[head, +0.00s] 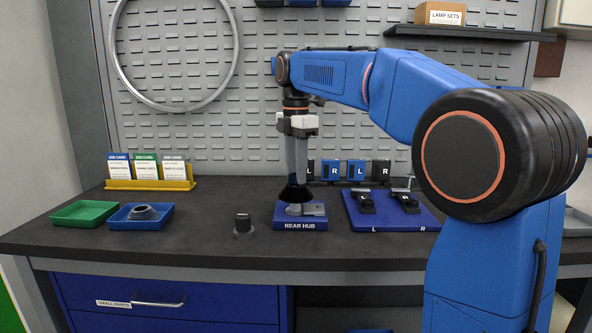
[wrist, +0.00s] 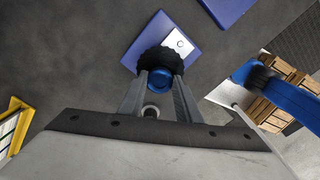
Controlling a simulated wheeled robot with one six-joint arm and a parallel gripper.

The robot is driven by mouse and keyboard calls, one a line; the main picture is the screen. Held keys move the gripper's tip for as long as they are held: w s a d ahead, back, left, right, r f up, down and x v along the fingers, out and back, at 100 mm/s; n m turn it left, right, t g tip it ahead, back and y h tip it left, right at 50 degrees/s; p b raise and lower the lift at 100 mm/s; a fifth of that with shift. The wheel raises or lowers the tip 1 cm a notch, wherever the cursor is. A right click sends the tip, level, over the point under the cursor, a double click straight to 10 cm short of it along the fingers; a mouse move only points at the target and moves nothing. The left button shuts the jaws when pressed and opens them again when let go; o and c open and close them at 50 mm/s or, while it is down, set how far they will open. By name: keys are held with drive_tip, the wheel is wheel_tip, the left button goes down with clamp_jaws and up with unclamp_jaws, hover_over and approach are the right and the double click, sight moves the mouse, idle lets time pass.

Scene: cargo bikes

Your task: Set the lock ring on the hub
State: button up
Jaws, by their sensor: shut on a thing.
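My gripper (head: 297,182) points straight down over the rear hub stand. It is shut, and a small blue round piece, seemingly the lock ring (wrist: 160,79), sits between its fingertips in the wrist view. Directly beneath is a black toothed, cone-shaped cluster (head: 296,193), also seen in the wrist view (wrist: 158,59). It sits over the blue block labelled REAR HUB (head: 300,225), beside a pale metal plate (wrist: 180,42). The ring looks centred on the cluster. I cannot tell whether it touches it, and the hub's top is hidden.
A dark knob (head: 243,226) stands left of the block. Farther left are a blue tray (head: 118,224) holding a grey ring-like part, a green tray (head: 70,216) and a yellow card holder (head: 115,186). A blue L/R mat (head: 375,218) with two black parts lies to the right.

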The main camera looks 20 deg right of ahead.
drive_tip(key=shift+f, duration=0.45)
idle(0.7)
drive_tip(key=o, duration=1.1)
